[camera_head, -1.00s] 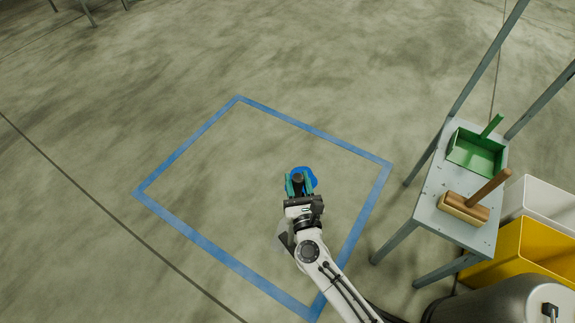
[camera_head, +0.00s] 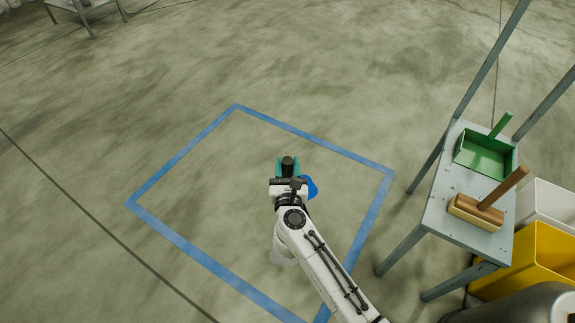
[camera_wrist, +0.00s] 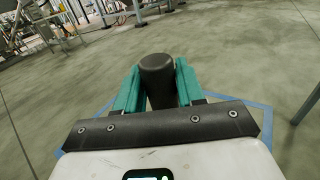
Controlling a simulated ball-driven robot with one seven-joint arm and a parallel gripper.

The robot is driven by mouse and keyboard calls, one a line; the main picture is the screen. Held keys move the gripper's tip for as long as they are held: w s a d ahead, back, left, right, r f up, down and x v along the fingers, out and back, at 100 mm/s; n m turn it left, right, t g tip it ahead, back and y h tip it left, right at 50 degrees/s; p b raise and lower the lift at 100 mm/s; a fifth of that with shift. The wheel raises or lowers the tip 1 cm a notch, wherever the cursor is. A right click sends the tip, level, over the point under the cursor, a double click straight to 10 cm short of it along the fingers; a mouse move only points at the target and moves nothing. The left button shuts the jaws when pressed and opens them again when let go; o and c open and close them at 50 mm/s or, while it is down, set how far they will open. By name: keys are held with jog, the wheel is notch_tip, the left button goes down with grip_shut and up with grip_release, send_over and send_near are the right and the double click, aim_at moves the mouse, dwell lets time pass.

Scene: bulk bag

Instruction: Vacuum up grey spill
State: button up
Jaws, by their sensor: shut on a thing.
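My gripper (camera_head: 288,165) is over the blue taped square (camera_head: 338,151) on the concrete floor. Its teal fingers are shut on a dark cylindrical handle (camera_wrist: 157,82), which the wrist view shows between them. I take this to be the vacuum's wand; its lower end is hidden. A blue patch or object (camera_head: 311,187) shows just right of my gripper, partly covered by it; I cannot tell what it is. No grey spill can be made out on the mottled grey floor; my arm hides part of the square.
Floor left of the square is clear.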

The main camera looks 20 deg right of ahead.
jog(key=shift+f+b, duration=2.7)
jog(key=shift+f, duration=0.15)
jog(key=shift+w+d+r, duration=0.1)
jog(key=shift+w+d, duration=0.2)
jog(key=shift+d, duration=0.05)
jog(key=shift+w+d, duration=0.75)
jog(key=shift+d, duration=0.3)
jog(key=shift+w+d, duration=0.7)
jog(key=shift+d, duration=0.3)
notch_tip(320, 180, up, 9)
jog(key=p, duration=0.8)
